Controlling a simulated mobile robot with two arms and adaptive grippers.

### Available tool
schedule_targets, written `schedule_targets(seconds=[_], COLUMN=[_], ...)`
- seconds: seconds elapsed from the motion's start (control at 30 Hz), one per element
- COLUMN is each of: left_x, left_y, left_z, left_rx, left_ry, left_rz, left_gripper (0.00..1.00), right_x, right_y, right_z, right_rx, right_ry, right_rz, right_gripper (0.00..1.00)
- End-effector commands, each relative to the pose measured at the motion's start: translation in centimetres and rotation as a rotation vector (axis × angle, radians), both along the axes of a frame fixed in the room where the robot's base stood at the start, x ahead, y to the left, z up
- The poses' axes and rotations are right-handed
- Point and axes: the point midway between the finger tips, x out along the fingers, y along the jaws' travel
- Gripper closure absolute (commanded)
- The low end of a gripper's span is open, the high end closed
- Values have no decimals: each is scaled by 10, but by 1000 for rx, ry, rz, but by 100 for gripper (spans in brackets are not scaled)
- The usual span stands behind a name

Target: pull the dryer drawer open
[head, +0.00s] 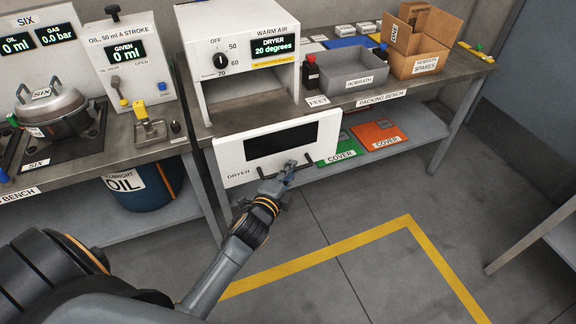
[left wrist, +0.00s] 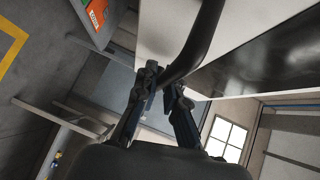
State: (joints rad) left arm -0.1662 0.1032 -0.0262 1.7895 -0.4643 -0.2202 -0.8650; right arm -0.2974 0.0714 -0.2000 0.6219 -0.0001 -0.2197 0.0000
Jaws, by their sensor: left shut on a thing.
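The dryer (head: 240,92) is a white box on the bench, with a dial and a display reading 20 degrees. Its lower part shows an open bay. The white drawer front (head: 232,152), marked DRYER with a dark window, stands forward of the bay and hangs past the bench edge. My left gripper (head: 288,170) is shut on the dark drawer handle (head: 262,174) at the panel's lower side. In the left wrist view, the fingers (left wrist: 163,88) are at the black handle (left wrist: 192,48), beside the white panel. The drawer's inside is hidden. My right gripper is out of view.
Right of the dryer are a grey bin (head: 350,82), small bottles and a cardboard box (head: 418,50). The lower shelf holds a green cover (head: 345,150) and an orange cover (head: 378,134). A blue oil drum (head: 140,190) stands at left. The floor with its yellow line is clear.

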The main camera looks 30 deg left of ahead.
Motion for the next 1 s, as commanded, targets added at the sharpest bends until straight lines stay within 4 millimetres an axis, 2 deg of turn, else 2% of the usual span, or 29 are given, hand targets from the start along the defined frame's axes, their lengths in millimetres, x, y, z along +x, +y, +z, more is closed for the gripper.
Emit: schedule_targets(seconds=[0.17, 0.2, 0.3, 0.33, 0.7, 0.87, 1.0], left_x=[-1, -1, 0, 0, -6, -31, -62], left_y=[0, 0, 0, 0, -1, -2, -5], left_z=[-2, -2, -2, -2, -1, 2, 6], left_rx=[-1, -1, -1, -1, 0, -2, -2], left_ry=[4, 4, 3, 3, 3, 5, 5], left_rz=[0, 0, 0, 0, -1, -2, 0], left_gripper=[100, 88, 68, 66, 66, 66, 66], right_x=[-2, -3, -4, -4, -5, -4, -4], right_y=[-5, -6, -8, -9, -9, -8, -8], right_z=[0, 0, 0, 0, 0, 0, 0], right_rx=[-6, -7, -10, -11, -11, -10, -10], right_ry=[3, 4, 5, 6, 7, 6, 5], right_rz=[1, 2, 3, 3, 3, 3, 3], right_gripper=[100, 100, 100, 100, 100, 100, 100])
